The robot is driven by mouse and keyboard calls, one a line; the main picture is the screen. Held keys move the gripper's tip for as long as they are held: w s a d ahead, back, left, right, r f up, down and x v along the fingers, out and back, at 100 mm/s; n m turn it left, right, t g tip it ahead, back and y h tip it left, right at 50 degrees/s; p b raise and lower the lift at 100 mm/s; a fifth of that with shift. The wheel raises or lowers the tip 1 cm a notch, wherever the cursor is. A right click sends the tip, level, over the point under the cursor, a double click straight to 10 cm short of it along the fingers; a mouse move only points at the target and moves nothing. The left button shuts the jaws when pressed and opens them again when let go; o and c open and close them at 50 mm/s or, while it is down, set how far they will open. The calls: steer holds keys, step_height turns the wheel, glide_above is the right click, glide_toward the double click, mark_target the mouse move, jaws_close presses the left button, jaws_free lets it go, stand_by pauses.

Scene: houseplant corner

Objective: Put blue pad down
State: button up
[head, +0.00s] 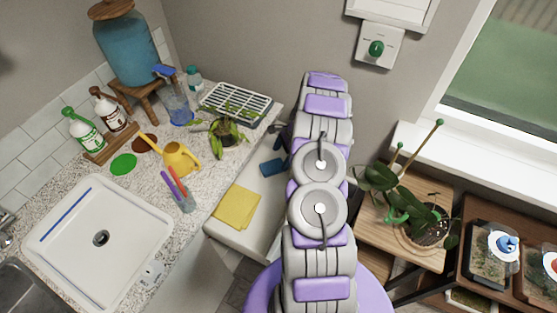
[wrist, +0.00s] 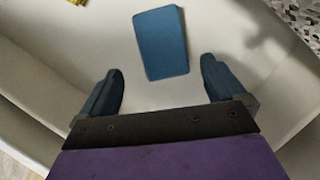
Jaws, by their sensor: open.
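The blue pad (wrist: 160,38) lies flat on a white surface (wrist: 75,60) in the wrist view, just beyond my open fingers. It also shows in the head view (head: 272,168), just left of my arm. My gripper (wrist: 161,65) is open, with one dark blue finger to each side and nothing held between them. In the head view my arm hides much of the white surface around the pad.
A yellow cloth (head: 236,206) lies on the same white surface, nearer the front. The speckled counter (head: 215,172) to the left holds a yellow watering can (head: 178,158) and a potted plant (head: 224,132). A wooden plant stand (head: 385,237) stands right of my arm.

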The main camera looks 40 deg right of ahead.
step_height(320, 180, up, 5)
step_height(320, 180, up, 6)
steer(key=n+p, duration=0.1)
steer(key=n, duration=0.1)
glide_above(277, 167)
steer(key=s+a+r+n+g, duration=0.1)
steer(key=s+a+r+n, duration=0.3)
steer(key=a+r, duration=0.6)
steer(key=s+a+r+n+g, duration=0.15)
steer(key=a+r+n, duration=0.45)
steer(key=a, duration=0.6)
steer(key=s+a+r+n+h, duration=0.1)
steer(key=s+a+r+n, duration=0.1)
steer(key=s, duration=0.7)
steer(key=s+a+r+n+h, duration=0.1)
steer(key=s+a+r+n, duration=0.2)
steer(key=s, duration=0.6)
steer(key=s+a+r+n+g+h, duration=0.1)
steer(key=s+a+r+n+h, duration=0.1)
steer(key=s+a+n, duration=0.3)
steer(key=s+r, duration=0.1)
steer(key=s, duration=0.3)
steer(key=shift+s+r+n, duration=0.15)
steer(key=shift+r+n, duration=0.05)
steer(key=shift+n, duration=0.1)
